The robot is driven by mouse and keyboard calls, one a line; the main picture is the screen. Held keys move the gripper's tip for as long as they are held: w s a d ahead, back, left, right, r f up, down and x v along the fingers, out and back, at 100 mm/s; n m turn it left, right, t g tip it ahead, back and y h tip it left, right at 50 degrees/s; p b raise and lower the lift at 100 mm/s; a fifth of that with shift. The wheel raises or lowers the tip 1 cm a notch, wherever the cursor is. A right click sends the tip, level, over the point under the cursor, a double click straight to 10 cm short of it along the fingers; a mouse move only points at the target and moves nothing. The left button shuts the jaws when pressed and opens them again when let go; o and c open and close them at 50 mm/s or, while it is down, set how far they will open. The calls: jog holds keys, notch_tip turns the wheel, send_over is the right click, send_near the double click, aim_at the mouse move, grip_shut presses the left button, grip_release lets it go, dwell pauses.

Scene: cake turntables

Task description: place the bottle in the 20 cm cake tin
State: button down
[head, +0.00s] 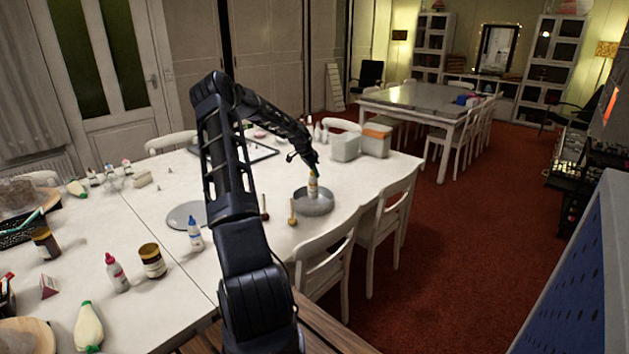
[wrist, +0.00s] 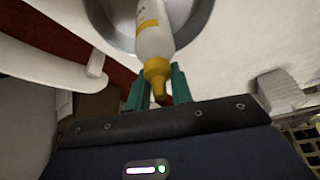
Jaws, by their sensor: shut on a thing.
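The bottle (head: 312,186) is white with a yellow label and a yellow cap. My gripper (head: 313,172) is shut on its cap end from above. The bottle hangs upright over the round grey cake tin (head: 314,206), within its rim as seen in the head view. In the wrist view the bottle (wrist: 153,38) lies between the green fingertips of my gripper (wrist: 157,85), and part of the cake tin (wrist: 197,22) shows behind it. I cannot tell whether the bottle's base touches the tin's floor.
Two wooden-handled tools (head: 292,212) stand left of the tin. A blue-capped bottle (head: 195,234) and a grey disc (head: 184,216) are further left. Grey boxes (head: 345,147) stand behind. White chairs (head: 327,262) line the table's near right edge.

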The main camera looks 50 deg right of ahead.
aim_at(314, 179)
jog(key=shift+f, duration=2.15)
jog(key=c, duration=1.2)
grip_release()
jog(key=shift+c, duration=0.2)
